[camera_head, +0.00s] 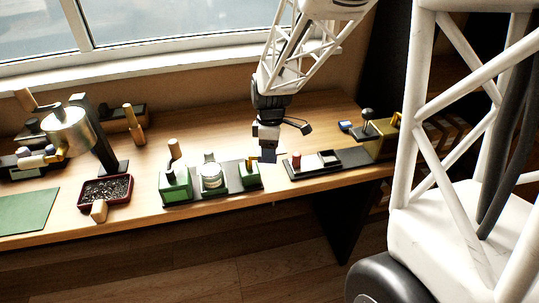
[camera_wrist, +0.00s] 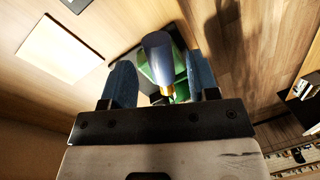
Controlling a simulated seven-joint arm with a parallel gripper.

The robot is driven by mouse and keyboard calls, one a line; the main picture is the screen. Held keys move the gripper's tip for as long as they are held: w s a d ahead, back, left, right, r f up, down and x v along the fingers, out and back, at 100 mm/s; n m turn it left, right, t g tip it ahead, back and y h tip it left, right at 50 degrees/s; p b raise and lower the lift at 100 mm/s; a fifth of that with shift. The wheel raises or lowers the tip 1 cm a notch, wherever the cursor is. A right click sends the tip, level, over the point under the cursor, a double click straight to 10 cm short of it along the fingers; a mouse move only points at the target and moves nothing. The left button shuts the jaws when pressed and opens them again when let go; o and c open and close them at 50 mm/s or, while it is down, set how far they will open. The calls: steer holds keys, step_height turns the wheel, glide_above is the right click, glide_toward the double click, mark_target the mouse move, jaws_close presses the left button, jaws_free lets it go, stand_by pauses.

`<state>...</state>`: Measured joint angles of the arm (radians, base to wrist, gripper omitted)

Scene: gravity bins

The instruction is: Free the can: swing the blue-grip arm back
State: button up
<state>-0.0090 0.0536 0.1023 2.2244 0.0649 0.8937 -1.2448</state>
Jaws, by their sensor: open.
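The can (camera_head: 211,178) stands upright in a dark fixture between two green blocks, the left one (camera_head: 175,186) and the right one (camera_head: 245,177). A brass piece (camera_head: 251,163) shows on top of the right block. My gripper (camera_head: 268,156) is at this right block. In the wrist view, the blue grip (camera_wrist: 158,52) with a brass end (camera_wrist: 168,90) lies between my two open, blue-grey fingers, with gaps beside it. In the head view my gripper mostly hides this grip. How far the arm reaches over the can is not clear.
A tan-grip lever (camera_head: 174,149) stands on the left block. Right of my gripper is a dark tray (camera_head: 312,163) with small parts, then a brass box (camera_head: 376,138). Left are a red tray of dark bits (camera_head: 105,191) and a tilted metal drum (camera_head: 68,131). The front table edge is close.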

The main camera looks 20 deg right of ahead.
steer(key=shift+s+f, duration=0.15)
steer(key=shift+f, duration=0.85)
jaws_close()
